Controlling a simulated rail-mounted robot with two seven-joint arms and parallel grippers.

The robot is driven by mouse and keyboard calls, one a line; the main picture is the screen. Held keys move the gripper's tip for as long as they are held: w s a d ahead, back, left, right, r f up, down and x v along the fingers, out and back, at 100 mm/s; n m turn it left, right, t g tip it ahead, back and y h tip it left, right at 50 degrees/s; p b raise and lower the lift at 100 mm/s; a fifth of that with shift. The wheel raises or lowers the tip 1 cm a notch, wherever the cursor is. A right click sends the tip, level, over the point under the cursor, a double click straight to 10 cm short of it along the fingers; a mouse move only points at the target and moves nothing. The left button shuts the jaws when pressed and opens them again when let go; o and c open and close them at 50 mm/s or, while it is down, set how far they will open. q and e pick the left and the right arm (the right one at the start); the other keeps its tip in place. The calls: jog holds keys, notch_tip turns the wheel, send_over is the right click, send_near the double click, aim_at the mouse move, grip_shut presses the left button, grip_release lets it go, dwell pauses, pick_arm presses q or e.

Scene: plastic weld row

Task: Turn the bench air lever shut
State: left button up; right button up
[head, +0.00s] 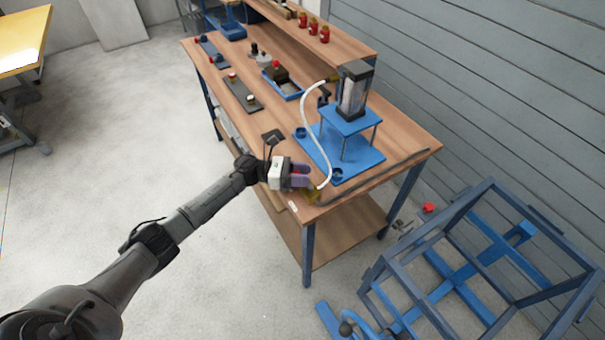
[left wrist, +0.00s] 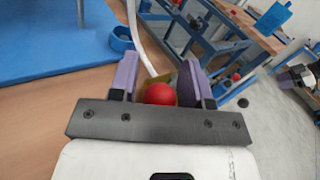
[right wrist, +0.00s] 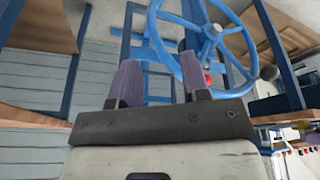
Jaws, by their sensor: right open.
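The bench air lever is seen as a red ball knob (left wrist: 160,94) in the left wrist view, with a yellowish part behind it. In the head view a yellow fitting (head: 314,194) sits at the bench's front edge, at the lower end of a white hose (head: 304,110). My left gripper (head: 304,174) is at this edge, right by the fitting. In the left wrist view its purple fingers (left wrist: 158,82) stand apart on either side of the red knob; I cannot tell if they touch it. My right gripper (right wrist: 163,80) is open and empty, in its own wrist view.
The workbench (head: 398,148) carries a blue press stand (head: 350,122) just beyond the left gripper. Several small fixtures and red-topped bottles (head: 313,25) are farther back. A blue frame (head: 480,265) stands on the floor at right. A blue handwheel (right wrist: 200,40) shows beyond the right fingers.

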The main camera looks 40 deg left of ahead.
pick_arm(q)
jog(key=c, duration=0.7)
jog(key=shift+o, duration=0.2)
jog(key=shift+f+b, duration=0.2)
jog(key=shift+b, duration=0.1)
jog(key=m+g+b, duration=0.1)
jog(key=b, duration=0.1)
jog(key=g+h+b, duration=0.1)
jog(key=b, duration=0.2)
jog(key=m+g+b, duration=0.1)
jog(key=b, duration=0.1)
jog(key=shift+w+d+f+m+g+h+b, duration=0.15)
jog(key=shift+w+f+m+g+h+b, duration=0.15)
jog(key=shift+w+h+b, duration=0.1)
jog(key=shift+r+m+g+b, duration=0.25)
jog(key=shift+m+g+b, duration=0.05)
jog(key=shift+g+b, duration=0.15)
jog(key=o, duration=0.9)
jog(key=shift+w+r, duration=0.1)
jog(key=shift+w, duration=0.1)
jog(key=shift+s, duration=0.15)
